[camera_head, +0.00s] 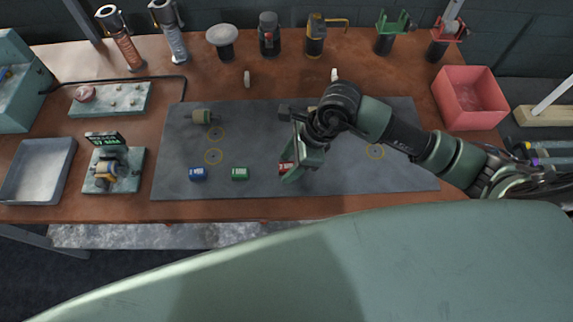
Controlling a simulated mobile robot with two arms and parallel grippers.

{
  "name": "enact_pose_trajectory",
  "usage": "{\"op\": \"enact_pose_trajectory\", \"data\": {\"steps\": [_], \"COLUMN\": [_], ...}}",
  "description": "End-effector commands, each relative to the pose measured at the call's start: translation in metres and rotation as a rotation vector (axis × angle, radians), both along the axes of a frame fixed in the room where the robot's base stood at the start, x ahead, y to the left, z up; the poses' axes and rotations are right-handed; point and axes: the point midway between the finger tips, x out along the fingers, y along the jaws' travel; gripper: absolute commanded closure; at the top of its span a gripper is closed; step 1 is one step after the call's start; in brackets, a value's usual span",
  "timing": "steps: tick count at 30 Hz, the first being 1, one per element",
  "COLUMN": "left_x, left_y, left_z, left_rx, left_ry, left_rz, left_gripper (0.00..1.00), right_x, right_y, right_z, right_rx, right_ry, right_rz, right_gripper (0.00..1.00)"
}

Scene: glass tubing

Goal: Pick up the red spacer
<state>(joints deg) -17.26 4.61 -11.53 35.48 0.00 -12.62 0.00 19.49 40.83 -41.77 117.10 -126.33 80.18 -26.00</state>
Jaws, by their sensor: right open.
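The red spacer (285,168) lies on the dark grey mat (345,180), near the middle of its front part. It is small, with a pale label, and partly hidden by my right gripper. My right gripper (291,170) reaches in from the right and points down at the spacer, with its fingers right at it. The jaws are open; whether a finger touches the spacer I cannot tell. My left gripper is out of view.
A blue spacer (198,174) and a green spacer (239,174) lie left on the mat. A pink bin (470,97) stands at right, a grey tray (38,170) at left. Several tools line the back edge.

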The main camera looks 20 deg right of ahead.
Motion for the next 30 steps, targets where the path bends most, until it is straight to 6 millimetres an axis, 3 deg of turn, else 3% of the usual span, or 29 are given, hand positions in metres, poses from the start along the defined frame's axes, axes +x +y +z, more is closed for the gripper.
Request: {"op": "enact_pose_trajectory", "data": {"steps": [1,6,20,25,30], "left_x": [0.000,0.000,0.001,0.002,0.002], "left_y": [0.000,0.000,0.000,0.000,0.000], "left_z": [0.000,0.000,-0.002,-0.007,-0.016], "left_rx": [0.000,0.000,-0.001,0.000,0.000], "left_ry": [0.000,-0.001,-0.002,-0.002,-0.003], "left_rz": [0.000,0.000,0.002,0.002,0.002], "left_gripper": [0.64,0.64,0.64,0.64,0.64], "right_x": [0.000,0.000,0.001,0.001,0.003], "right_y": [0.000,0.000,0.000,0.000,0.000], "right_z": [0.000,0.000,0.009,0.031,0.075], "right_rx": [0.000,0.000,0.002,0.001,0.002], "right_ry": [0.000,0.000,-0.003,-0.005,-0.012], "right_rz": [0.000,0.000,0.000,0.001,0.002], "right_gripper": [0.52,0.99,1.00,1.00,1.00]}}
